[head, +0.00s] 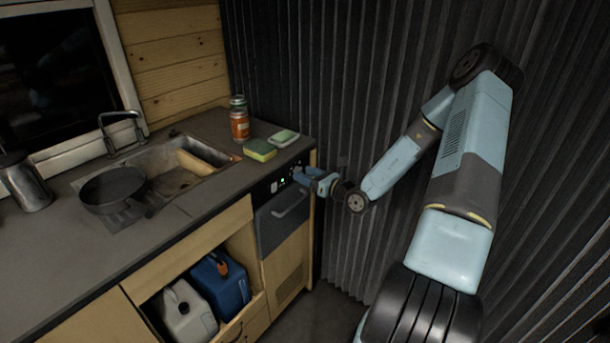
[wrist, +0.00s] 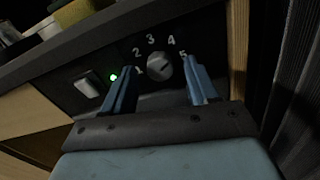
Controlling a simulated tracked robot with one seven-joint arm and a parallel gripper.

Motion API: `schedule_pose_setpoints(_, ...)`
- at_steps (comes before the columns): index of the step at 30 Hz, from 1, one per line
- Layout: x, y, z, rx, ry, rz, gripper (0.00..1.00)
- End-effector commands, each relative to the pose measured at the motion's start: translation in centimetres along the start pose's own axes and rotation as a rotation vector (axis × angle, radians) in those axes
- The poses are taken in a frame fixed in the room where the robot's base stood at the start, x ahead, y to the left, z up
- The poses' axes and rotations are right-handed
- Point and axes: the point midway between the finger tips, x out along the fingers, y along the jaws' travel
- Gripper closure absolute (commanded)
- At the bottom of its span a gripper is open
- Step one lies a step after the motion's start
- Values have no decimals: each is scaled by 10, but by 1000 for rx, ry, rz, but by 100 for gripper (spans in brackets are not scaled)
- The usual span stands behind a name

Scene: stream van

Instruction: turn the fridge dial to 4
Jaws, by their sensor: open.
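The fridge dial (wrist: 159,68) is a round grey knob on a dark panel in the wrist view. Numbers 1 to 5 arc around it, and the 4 (wrist: 171,40) sits at its upper right. Where the dial points is too small to tell. My gripper (wrist: 160,80) is open, with one blue finger on each side of the dial; I cannot tell whether they touch it. In the head view my gripper (head: 300,176) is at the top right of the fridge front (head: 281,215), and the dial is mostly hidden there.
A green light (wrist: 113,77) glows left of the dial beside a pale switch (wrist: 87,86). The counter edge (wrist: 60,64) runs just above the panel. A sponge (head: 260,150), a soap dish (head: 284,138) and a jar (head: 239,125) stand on the counter. A corrugated wall (head: 345,120) is close on the right.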

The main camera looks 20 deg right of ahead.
Motion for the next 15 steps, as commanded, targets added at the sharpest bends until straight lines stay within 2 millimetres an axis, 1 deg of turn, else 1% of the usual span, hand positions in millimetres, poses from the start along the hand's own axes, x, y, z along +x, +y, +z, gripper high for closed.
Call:
schedule_pose_setpoints(5,8,0,0,0,0,0,41)
schedule_pose_setpoints(13,9,0,0,0,0,0,41)
schedule_pose_setpoints(15,9,0,0,0,0,0,48)
